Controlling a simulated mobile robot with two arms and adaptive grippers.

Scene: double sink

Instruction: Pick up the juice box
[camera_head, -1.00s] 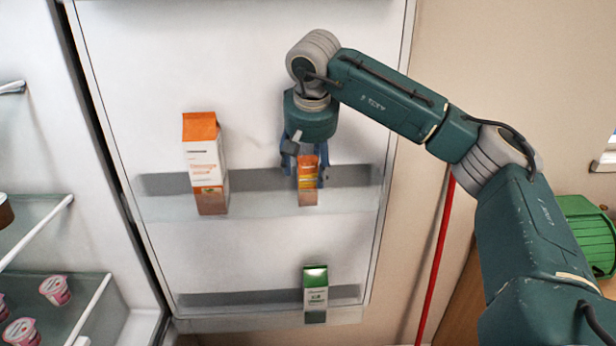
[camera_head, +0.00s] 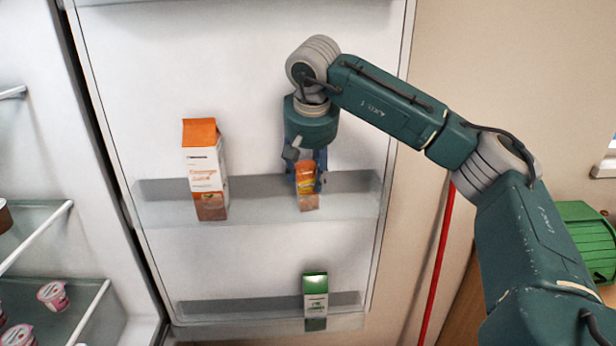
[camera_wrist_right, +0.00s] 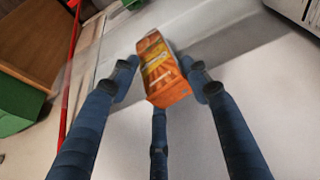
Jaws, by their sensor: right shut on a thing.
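The small orange juice box (camera_head: 307,186) is at the upper door shelf (camera_head: 258,207) of the open fridge, tilted slightly. My right gripper (camera_head: 307,172) is over it from above, with its fingers around the box's sides. In the right wrist view the juice box (camera_wrist_right: 160,70) sits between the fingertips of my right gripper (camera_wrist_right: 164,82), which is shut on it. Whether its base touches the shelf cannot be told. My left gripper is not in view.
A larger orange and white carton (camera_head: 206,170) stands on the same shelf to the left. A green and white carton (camera_head: 315,298) stands on the lower door shelf. Pink cups (camera_head: 53,294) sit inside the fridge. A green container (camera_head: 588,240) is at the far right.

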